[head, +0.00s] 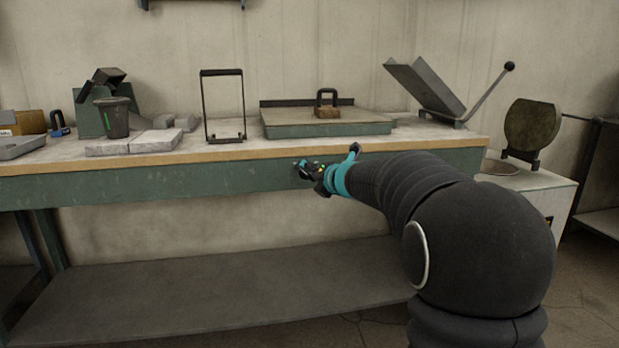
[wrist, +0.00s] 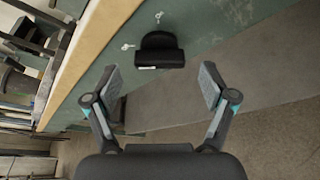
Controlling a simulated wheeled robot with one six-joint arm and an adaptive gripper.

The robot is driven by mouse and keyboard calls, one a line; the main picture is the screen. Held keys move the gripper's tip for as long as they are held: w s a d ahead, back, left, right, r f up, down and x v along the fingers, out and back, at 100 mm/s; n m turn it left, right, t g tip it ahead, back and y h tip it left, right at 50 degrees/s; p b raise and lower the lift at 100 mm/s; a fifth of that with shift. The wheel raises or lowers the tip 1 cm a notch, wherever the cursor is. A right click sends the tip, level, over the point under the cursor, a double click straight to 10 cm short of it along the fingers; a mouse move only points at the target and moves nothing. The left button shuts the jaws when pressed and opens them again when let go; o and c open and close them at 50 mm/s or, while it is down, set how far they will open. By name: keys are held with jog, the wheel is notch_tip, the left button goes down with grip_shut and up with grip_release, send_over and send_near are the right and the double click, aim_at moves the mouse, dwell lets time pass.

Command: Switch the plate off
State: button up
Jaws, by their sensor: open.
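A black switch-like block (wrist: 157,50) with a small white mark is on the green front of the bench in the wrist view. Whether it is on or off cannot be told. My gripper (wrist: 161,85) is open and empty, its two fingers apart, with the block beyond and between the fingertips. In the head view my gripper (head: 308,170) is at the bench's front panel, just below the wooden edge, and largely hides the block. A flat green plate (head: 290,131) lies on the bench top, with a handled block (head: 327,111) on it.
Two small pale fittings, one left (wrist: 127,46) and one above (wrist: 158,16), are beside the black block. The wooden bench edge (head: 100,165) runs above the panel, and a lower shelf (head: 210,295) below. A dark cup (head: 113,118) stands at left.

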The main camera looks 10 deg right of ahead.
jog(key=v, duration=1)
